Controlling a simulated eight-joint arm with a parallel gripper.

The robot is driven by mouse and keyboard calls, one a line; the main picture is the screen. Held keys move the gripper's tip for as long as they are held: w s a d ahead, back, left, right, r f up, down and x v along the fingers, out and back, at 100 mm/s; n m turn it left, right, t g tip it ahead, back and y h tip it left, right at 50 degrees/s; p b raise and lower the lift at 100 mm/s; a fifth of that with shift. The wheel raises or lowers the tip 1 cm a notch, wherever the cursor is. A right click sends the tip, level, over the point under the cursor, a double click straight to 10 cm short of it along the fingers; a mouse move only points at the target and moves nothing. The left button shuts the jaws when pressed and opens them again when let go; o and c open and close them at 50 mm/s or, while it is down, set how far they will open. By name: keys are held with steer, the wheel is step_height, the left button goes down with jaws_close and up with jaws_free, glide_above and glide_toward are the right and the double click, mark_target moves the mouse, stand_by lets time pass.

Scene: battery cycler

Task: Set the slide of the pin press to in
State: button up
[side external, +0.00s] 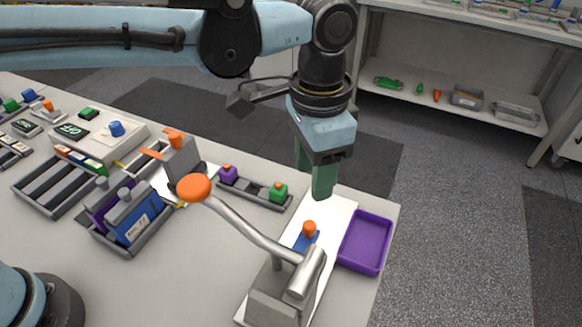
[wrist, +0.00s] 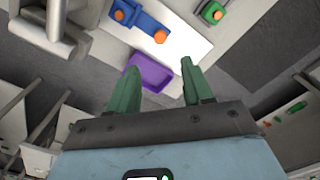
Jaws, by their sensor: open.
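The pin press (side external: 275,300) is a grey metal body on a white plate at the bench's front right. Its long lever rises to the left and ends in an orange ball (side external: 194,187). A blue slide (side external: 305,241) with an orange knob (side external: 309,228) sits on the plate beside the body. The wrist view shows the blue slide part (wrist: 142,24) with two orange knobs, and the press body (wrist: 55,30) at upper left. How far the slide is in is unclear. My gripper (side external: 313,183) has green fingers, open and empty, above the plate's far end, apart from the slide.
A purple tray (side external: 365,242) stands right of the plate, near the bench edge. A rail (side external: 255,191) with purple and green orange-knobbed blocks lies to the left. Blue and purple cell holders (side external: 132,215) stand further left. The raised lever crosses the space left of the slide.

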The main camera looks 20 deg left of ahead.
steer(key=shift+r, duration=0.2)
steer(key=shift+w, duration=0.1)
steer(key=shift+c, duration=1.1)
steer(key=w, duration=0.1)
steer(key=w+a+f+m+g+h, duration=0.1)
steer(key=w+a+f+m+g, duration=0.1)
steer(key=shift+w, duration=0.35)
jaws_close()
steer(key=w+a+f+m+g+h, duration=0.2)
steer(key=w+a+m+h, duration=0.3)
steer(key=w+a, duration=0.15)
steer(key=x, duration=1)
steer(key=shift+w+d+r, duration=0.1)
steer(key=shift+d+r, duration=0.05)
steer(key=shift+d, duration=0.15)
steer(key=s, duration=0.1)
steer(key=s+d, duration=0.1)
steer(key=s, duration=0.1)
steer(key=shift+s+d, duration=0.1)
steer(key=shift+s, duration=0.4)
